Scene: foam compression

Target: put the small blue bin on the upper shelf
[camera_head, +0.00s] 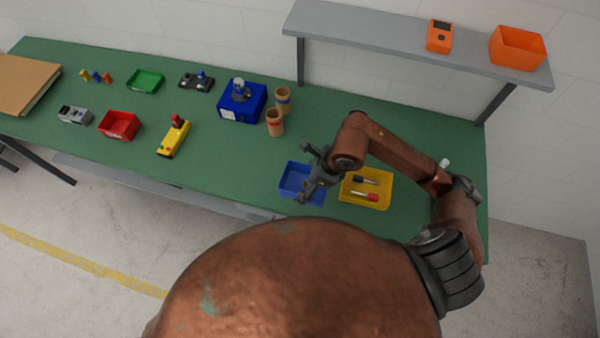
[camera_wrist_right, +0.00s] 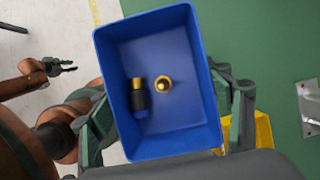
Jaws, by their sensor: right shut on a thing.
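The small blue bin (camera_head: 291,181) is near the front edge of the green table, left of the yellow bin. My right gripper (camera_head: 310,176) is shut on it. In the right wrist view the blue bin (camera_wrist_right: 180,60) fills the middle, with one finger against each side. Inside lie a black-and-brass cylinder (camera_wrist_right: 138,97) and a round brass piece (camera_wrist_right: 162,84). I cannot tell whether the bin touches the table. The upper shelf (camera_head: 385,45) is grey, at the back right. My left gripper (camera_wrist_right: 62,67) shows small in the right wrist view; its opening is unclear.
An orange device (camera_head: 439,36) and an orange bin (camera_head: 517,46) stand on the shelf's right part; its left part is bare. A yellow bin (camera_head: 345,196) with screwdrivers is beside the blue bin. Tan cups (camera_head: 275,122) and a larger blue box (camera_head: 240,108) stand further back.

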